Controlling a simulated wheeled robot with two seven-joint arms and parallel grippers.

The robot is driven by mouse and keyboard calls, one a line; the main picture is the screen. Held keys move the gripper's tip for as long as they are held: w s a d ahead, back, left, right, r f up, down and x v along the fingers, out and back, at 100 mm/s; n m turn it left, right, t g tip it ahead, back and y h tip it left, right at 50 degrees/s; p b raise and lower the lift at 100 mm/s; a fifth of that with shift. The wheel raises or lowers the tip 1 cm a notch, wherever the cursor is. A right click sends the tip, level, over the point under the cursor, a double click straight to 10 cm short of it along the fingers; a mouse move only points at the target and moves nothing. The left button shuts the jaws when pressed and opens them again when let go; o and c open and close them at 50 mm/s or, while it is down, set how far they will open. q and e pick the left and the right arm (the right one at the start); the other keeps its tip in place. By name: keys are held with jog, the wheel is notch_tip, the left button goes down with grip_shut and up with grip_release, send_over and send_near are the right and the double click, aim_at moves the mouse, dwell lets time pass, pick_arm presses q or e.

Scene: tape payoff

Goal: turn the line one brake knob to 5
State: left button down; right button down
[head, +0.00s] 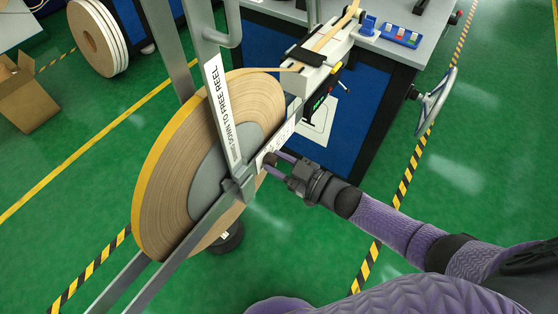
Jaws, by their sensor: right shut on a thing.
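The brake knob (269,159) is a small dark knob at the hub side of the big tape reel (168,165), beside a white label plate (279,136). My right gripper (275,162) reaches in from the lower right with its fingers at the knob, and it is shut on it. The fingers partly cover the knob. The knob's pointer and the plate's numbers are too small to read. My left gripper is not in view.
A grey frame with a lever (222,110) labelled for freeing the reel stands in front of the reel. Tape runs to a workbench (375,40) at the top. A handwheel (437,100) sits at the bench's right. A cardboard box (28,95) stands at the left.

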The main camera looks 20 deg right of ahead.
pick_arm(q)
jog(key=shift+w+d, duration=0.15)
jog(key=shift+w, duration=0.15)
pick_arm(e)
jog(key=m, duration=0.5)
jog(key=shift+f+m, duration=0.1)
jog(key=shift+m, duration=0.3)
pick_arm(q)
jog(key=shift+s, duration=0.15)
pick_arm(e)
jog(key=shift+c, duration=1.6)
grip_release()
jog(key=shift+s, duration=0.1)
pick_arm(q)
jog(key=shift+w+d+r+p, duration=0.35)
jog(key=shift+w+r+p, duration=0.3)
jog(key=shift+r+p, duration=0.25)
pick_arm(e)
jog(key=v, duration=0.9)
jog(key=shift+s+d, duration=0.25)
jog(key=shift+s, duration=0.05)
